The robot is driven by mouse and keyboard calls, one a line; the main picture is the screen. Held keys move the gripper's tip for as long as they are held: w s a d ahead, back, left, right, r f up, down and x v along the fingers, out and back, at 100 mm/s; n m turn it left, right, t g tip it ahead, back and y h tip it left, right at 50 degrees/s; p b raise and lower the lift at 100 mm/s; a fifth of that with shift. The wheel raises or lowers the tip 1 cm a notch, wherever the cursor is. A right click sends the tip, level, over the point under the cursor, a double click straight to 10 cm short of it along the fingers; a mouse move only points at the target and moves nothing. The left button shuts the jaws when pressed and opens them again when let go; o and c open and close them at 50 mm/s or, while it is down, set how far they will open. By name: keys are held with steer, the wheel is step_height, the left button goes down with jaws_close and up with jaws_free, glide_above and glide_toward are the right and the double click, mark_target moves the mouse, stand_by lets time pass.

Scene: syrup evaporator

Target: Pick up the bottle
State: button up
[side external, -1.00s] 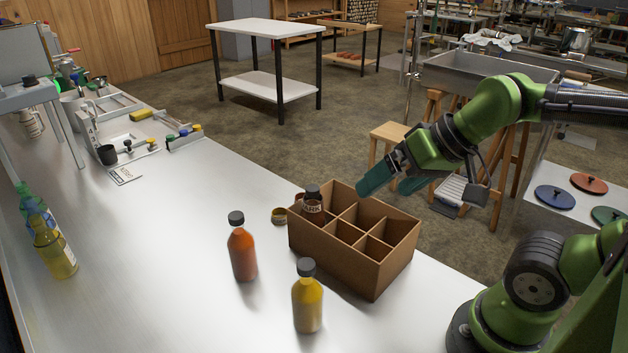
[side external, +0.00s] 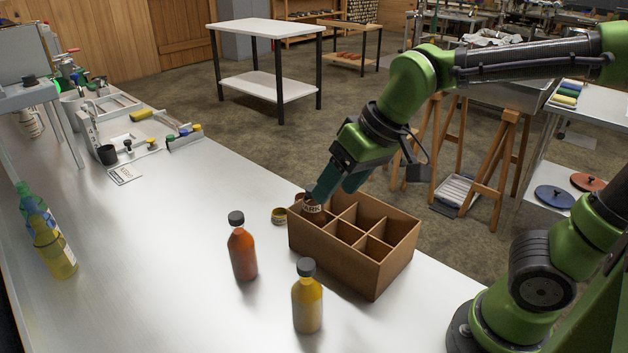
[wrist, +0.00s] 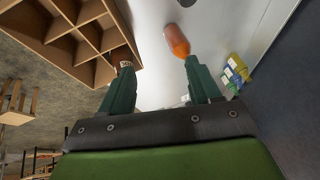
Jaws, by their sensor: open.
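A bottle with a dark cap and a pale label (side external: 312,207) stands in the back-left compartment of the brown divided box; my gripper partly hides its top. My gripper (side external: 333,189) is open and points down over the back-left part of the box. In the wrist view, a pale-labelled piece beside the left fingertip (wrist: 125,64) appears to be this bottle. An orange-red bottle (side external: 242,252) and a yellow bottle (side external: 307,302) stand upright on the table left of and in front of the box. The orange one also shows beyond the fingertips in the wrist view (wrist: 177,41).
The cardboard box (side external: 345,267) has several compartments, mostly empty. Green, blue and yellow bottles (side external: 58,255) stand at the table's left edge. The metal table (side external: 170,235) is clear between them and the orange bottle.

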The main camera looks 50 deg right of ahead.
mark_target(237, 216)
steer(key=w+a+r+n+h, duration=0.1)
steer(key=w+a+r+h, duration=0.15)
steer(key=w+a, duration=0.75)
steer(key=x, duration=1.1)
steer(key=w+d+x, duration=0.1)
steer(key=x, duration=0.5)
steer(key=shift+d+r, duration=0.1)
steer(key=shift+r, duration=0.2)
jaws_close()
steer(key=shift+r, duration=0.15)
